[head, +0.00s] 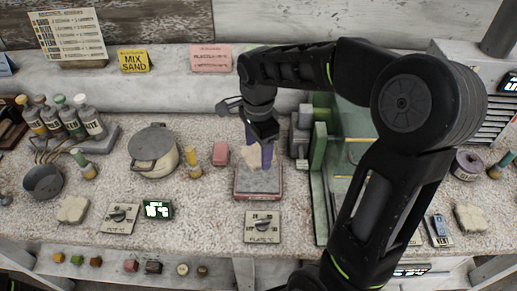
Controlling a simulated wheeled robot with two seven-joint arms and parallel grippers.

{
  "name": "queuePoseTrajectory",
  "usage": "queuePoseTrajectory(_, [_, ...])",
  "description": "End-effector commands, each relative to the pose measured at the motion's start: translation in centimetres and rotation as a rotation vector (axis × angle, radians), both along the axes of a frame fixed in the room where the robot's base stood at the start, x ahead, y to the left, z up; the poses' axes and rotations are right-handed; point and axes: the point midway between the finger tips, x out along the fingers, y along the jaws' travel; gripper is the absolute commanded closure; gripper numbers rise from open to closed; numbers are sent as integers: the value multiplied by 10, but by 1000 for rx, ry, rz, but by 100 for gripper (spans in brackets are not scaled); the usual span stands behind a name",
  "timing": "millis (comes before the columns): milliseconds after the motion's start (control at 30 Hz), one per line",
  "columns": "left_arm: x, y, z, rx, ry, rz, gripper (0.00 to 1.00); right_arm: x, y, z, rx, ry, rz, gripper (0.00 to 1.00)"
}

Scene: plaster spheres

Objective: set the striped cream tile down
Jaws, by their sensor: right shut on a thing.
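My right gripper (260,150) comes in from the right. Its purple fingers point down and are shut on a small cream tile (251,156). The tile is over the far part of a grey plate with a reddish rim (258,196). I cannot tell whether the tile touches the plate. Its stripes are too small to make out, and the fingers hide part of it. My left gripper is not in view.
A pink block (221,154) and a yellow-capped bottle (194,162) stand left of the plate. A lidded pot (154,148) is farther left. A dial panel (263,227) lies in front. A green glass-walled case (319,150) stands close on the right.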

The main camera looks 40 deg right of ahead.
Motion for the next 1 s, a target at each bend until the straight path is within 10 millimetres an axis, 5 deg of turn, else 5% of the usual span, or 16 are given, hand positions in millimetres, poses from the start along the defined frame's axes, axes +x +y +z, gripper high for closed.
queuePoseTrajectory(600, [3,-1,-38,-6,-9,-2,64,0,0,-51,0,-1,-1,88])
queuePoseTrajectory(1000, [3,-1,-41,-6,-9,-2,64,0,0,-56,0,-1,-1,88])
